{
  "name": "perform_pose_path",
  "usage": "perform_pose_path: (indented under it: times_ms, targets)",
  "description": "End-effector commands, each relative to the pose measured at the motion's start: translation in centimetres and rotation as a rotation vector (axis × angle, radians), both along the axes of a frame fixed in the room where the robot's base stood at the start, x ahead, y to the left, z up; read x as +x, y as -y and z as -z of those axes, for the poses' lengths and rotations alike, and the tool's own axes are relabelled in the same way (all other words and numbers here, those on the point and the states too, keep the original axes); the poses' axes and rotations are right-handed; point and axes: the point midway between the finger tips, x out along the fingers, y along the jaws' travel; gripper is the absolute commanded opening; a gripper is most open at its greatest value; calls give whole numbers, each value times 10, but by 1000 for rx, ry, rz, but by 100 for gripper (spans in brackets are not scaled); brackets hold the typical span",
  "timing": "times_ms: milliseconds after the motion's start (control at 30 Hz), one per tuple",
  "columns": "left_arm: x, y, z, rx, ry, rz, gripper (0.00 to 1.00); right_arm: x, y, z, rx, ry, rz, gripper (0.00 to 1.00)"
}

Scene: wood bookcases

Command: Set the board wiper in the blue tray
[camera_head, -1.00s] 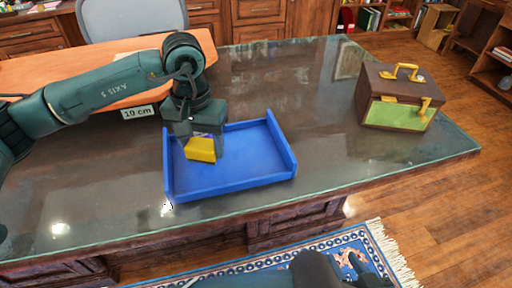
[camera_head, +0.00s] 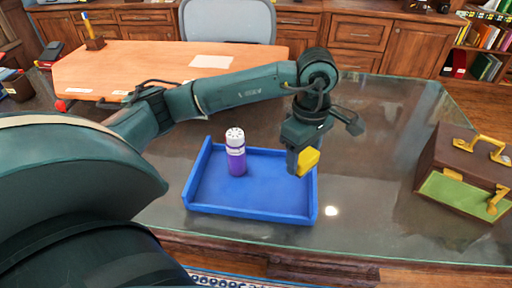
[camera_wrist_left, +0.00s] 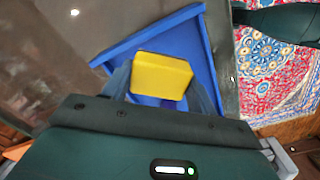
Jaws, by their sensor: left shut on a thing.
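The board wiper looks like a yellow block (camera_head: 308,161) in the head view. My left gripper (camera_head: 299,163) is shut on it and holds it over the right end of the blue tray (camera_head: 260,209). In the left wrist view the wiper (camera_wrist_left: 160,76) sits between the fingers of the left gripper (camera_wrist_left: 160,92). The tray (camera_wrist_left: 140,38) shows behind and around it there. The wiper's underside and its height above the tray floor are hard to tell. My right gripper is not in view.
A purple bottle with a white cap (camera_head: 236,153) stands upright in the left half of the tray. A brown and green box with yellow handles (camera_head: 464,175) stands at the right. The glass tabletop (camera_head: 375,150) between them is clear. An orange-brown desk (camera_head: 150,65) lies behind.

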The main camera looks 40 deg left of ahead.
Motion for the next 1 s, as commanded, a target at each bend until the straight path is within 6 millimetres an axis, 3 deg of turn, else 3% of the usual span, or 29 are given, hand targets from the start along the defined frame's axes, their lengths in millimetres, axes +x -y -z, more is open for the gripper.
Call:
perform_pose_path:
  times_ms: [600,800,1000]
  targets:
    - [-5,-38,-8,-11,-22,-1749,36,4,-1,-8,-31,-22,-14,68]
    - [-7,-48,-8,-7,-22,-2113,36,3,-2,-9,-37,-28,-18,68]
    - [-8,-51,4,-1,-24,-2241,36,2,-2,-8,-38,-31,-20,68]
